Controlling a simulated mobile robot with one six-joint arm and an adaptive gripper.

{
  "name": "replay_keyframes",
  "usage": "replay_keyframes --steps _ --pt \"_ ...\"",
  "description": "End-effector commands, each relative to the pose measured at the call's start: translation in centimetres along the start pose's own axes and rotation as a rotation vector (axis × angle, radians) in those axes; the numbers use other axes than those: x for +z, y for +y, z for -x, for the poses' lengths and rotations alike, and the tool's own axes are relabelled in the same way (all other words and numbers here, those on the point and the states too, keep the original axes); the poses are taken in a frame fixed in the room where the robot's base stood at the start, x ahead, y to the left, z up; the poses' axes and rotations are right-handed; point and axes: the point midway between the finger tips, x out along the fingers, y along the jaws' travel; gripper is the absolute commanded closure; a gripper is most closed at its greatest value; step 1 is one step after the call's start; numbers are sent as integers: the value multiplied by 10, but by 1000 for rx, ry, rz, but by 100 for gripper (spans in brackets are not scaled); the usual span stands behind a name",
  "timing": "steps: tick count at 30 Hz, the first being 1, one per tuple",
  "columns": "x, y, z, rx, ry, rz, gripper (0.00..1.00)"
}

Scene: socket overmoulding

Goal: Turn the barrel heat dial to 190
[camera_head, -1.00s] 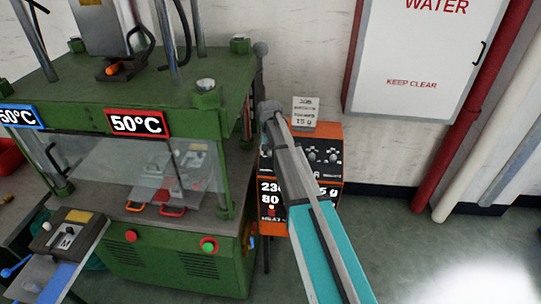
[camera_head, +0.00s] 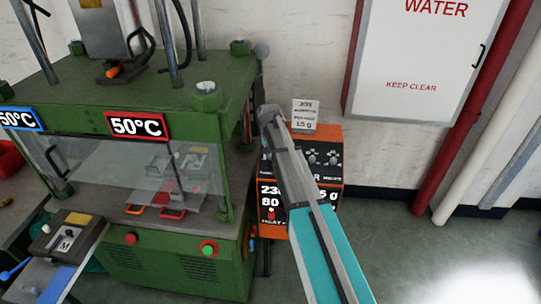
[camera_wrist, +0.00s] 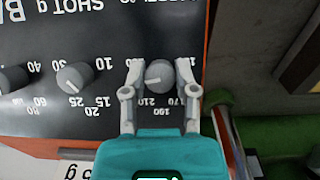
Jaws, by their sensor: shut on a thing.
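My gripper (camera_wrist: 159,68) is closed around the dial, one finger at each side. My arm covers the gripper and the dial there.
Another dial (camera_wrist: 73,78) sits left of my gripper on the same panel. A card (camera_head: 305,114) stands on the box. The green press (camera_head: 190,262) with a clear guard is close on the left. A white cabinet (camera_head: 415,60) and red pipe (camera_head: 478,100) are at right.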

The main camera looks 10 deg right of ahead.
Motion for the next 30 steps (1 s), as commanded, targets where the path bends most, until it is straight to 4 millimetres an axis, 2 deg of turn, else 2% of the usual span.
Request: replay_keyframes --steps 14,30 --pt "0 0 -1 80 3 153 100" --pt "2 -1 -2 296 7 588 100"
